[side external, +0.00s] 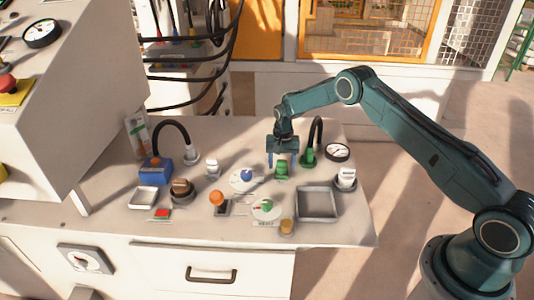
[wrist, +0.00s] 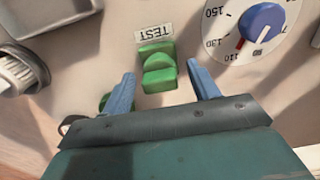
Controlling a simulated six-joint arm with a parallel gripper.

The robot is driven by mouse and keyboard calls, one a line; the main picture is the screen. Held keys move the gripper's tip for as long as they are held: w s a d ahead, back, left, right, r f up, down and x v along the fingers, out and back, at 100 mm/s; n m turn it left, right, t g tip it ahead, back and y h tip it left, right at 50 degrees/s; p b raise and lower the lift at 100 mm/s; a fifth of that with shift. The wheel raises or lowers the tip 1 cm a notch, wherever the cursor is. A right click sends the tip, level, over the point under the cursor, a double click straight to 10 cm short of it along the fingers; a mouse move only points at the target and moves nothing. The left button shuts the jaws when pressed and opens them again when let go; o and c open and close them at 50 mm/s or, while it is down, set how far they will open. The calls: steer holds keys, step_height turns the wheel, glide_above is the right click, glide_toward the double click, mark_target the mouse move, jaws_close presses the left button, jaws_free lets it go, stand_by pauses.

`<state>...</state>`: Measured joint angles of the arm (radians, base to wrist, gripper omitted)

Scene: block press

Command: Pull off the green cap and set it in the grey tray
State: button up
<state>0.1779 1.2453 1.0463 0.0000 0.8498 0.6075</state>
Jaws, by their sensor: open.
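A small green stepped block (side external: 282,173), which I take for the green cap, sits on the bench top. In the wrist view the green block (wrist: 158,68) stands beside a label reading TEST. My gripper (side external: 283,163) is open just over it; in the wrist view the blue fingers of my gripper (wrist: 161,70) are on either side of the block, with gaps between. I cannot tell how deep the fingertips reach. The grey tray (side external: 317,217) is square, shallow and empty, to the right and nearer the front edge. Its corner shows in the wrist view (wrist: 50,12).
A green plug (side external: 308,157) with a black cable stands close to my gripper's right. A blue-knob dial (side external: 243,180) is left. A white-topped knob (side external: 346,177) stands beside the tray. A green-knob dial (side external: 265,208) and amber knob (side external: 287,227) are in front.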

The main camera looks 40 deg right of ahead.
mark_target(282, 161)
stand_by(0.5)
jaws_close()
steer(key=shift+r, duration=0.15)
steer(key=shift+r, duration=1.05)
steer(key=shift+r, duration=0.35)
steer(key=shift+r, duration=0.35)
steer(key=shift+r, duration=0.35)
steer(key=shift+r, duration=0.35)
